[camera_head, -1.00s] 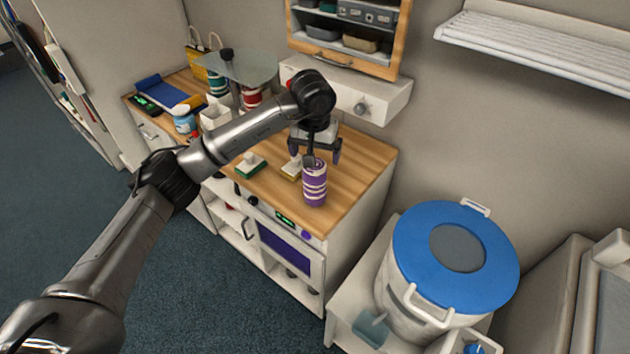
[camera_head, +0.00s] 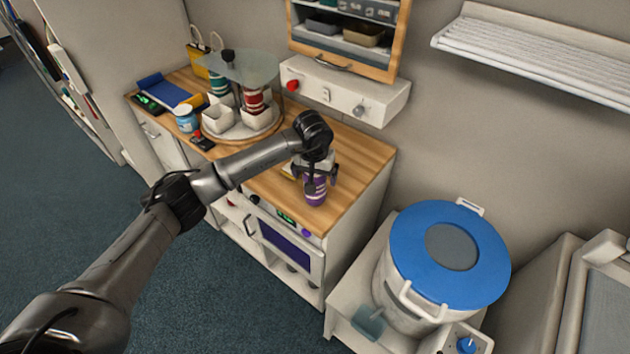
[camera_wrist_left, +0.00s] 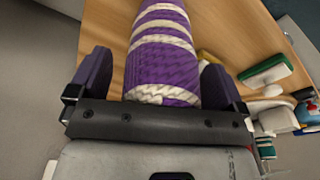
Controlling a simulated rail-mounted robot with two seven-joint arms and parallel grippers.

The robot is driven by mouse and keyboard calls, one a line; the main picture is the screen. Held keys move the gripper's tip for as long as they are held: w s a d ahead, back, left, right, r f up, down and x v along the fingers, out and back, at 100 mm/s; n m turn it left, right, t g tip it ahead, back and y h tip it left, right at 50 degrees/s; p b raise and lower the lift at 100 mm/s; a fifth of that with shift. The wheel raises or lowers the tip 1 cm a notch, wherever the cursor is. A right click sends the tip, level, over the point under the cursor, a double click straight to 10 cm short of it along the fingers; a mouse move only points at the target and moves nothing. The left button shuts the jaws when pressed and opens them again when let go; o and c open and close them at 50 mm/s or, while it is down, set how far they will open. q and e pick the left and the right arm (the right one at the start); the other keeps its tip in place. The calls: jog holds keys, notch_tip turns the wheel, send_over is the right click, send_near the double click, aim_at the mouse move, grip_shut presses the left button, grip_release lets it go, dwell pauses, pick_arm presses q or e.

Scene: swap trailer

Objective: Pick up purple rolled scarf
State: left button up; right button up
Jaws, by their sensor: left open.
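The purple rolled scarf (camera_head: 315,194), with white stripes, stands upright on the wooden counter near its front edge. My left gripper (camera_head: 318,177) is at the scarf's upper part, in front of some of it in the head view. In the left wrist view the scarf (camera_wrist_left: 160,50) lies between the two fingers of the open left gripper (camera_wrist_left: 156,82), with a small gap showing on the left side. Contact on the right side is hard to tell. My right gripper is in neither view.
The counter (camera_head: 352,165) is clear to the right of the scarf. A green-and-white block (camera_wrist_left: 268,72) lies near the scarf. A round carousel (camera_head: 262,132) with several rolls stands farther left. A blue-lidded drum (camera_head: 415,265) stands right of the counter.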

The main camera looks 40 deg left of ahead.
pick_arm(q)
jog(key=c, duration=1)
jog(key=shift+c, duration=0.2)
jog(key=shift+r, duration=0.15)
